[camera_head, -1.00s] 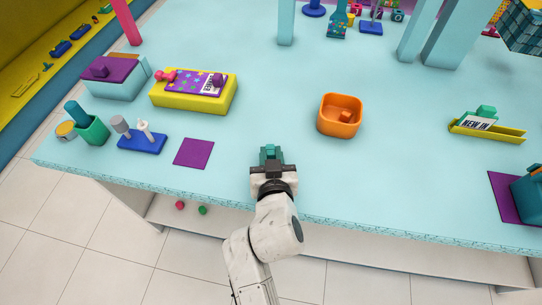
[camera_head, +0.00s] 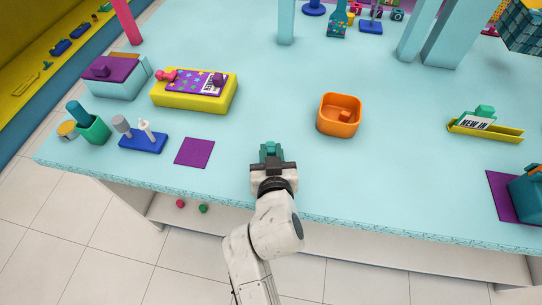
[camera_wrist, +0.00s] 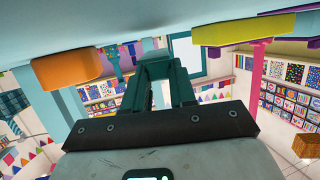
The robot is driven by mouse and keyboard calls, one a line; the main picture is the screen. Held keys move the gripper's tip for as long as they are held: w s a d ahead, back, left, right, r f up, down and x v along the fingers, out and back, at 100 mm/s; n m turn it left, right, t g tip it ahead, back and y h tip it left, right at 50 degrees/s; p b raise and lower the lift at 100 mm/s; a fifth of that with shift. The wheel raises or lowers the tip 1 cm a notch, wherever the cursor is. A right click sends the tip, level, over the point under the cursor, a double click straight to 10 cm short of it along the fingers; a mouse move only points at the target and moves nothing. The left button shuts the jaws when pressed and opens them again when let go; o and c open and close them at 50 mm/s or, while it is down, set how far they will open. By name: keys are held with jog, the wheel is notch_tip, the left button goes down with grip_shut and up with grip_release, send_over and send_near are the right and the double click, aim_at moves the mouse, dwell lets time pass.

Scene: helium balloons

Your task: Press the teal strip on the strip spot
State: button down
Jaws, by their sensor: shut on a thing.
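My gripper (camera_head: 270,157) is over the front edge area of the light-blue table, shut on a small teal piece (camera_head: 269,147), which looks like the teal strip. A flat purple square (camera_head: 194,152) lies on the table to the left, apart from the gripper. I cannot tell whether this is the strip spot; no label marks it.
An orange tray (camera_head: 340,115) stands to the right and behind. A yellow block with a patterned card (camera_head: 195,92), a blue base with pegs (camera_head: 142,140) and a green cup (camera_head: 93,130) are left. A yellow holder (camera_head: 487,130) is right. The table between is clear.

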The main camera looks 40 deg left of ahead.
aim_at(271, 145)
jog(key=shift+r+p, duration=1.3)
jog(key=shift+r, duration=0.55)
jog(key=shift+f, duration=0.1)
